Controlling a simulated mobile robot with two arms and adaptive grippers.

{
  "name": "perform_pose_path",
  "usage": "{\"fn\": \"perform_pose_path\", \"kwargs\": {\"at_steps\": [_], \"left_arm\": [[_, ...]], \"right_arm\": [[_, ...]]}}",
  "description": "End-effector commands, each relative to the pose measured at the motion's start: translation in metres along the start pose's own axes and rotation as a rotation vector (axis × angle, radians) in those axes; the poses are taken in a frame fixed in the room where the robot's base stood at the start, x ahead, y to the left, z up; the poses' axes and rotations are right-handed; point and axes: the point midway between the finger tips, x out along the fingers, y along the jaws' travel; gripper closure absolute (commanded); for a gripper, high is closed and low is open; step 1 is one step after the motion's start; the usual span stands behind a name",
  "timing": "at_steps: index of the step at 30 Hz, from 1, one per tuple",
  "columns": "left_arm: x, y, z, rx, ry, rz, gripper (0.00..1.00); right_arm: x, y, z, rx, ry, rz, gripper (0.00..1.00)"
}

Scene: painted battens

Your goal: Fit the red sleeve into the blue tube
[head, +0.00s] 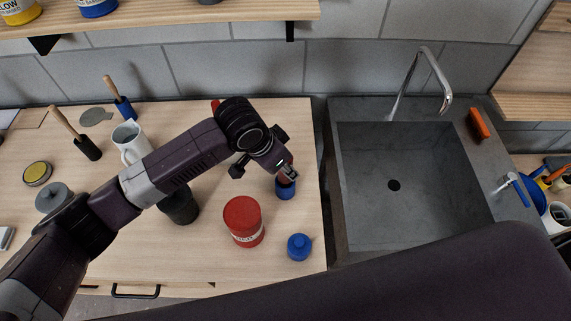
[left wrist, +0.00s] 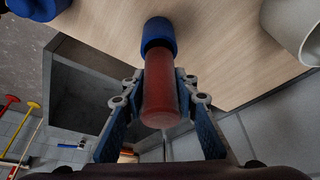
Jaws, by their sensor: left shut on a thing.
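My left gripper (head: 289,174) is shut on the red sleeve (left wrist: 161,95), over the right part of the wooden counter. In the left wrist view the gripper (left wrist: 160,108) has one finger on each side of the sleeve. The blue tube (head: 285,191) stands on the counter directly under the gripper. It also shows in the left wrist view (left wrist: 158,33), in line with the sleeve's far end. The sleeve's end meets the tube's mouth there; I cannot tell how deep it sits inside. My right gripper is out of view.
A red can (head: 243,222) and a blue jar (head: 299,247) stand near the tube. A dark cup (head: 180,208) and white mug (head: 129,140) stand left, close under my arm. The sink (head: 400,200) lies right of the counter edge.

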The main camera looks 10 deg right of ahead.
Motion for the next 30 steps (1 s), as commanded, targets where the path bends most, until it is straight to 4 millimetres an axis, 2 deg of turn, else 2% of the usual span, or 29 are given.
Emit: {"fn": "perform_pose_path", "kwargs": {"at_steps": [13,30], "left_arm": [[0.001,0.000,0.000,0.000,0.000,0.000,0.96],[0.015,0.000,0.006,-0.001,0.000,0.001,0.96]], "right_arm": [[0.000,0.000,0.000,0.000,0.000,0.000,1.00],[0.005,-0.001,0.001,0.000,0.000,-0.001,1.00]]}}
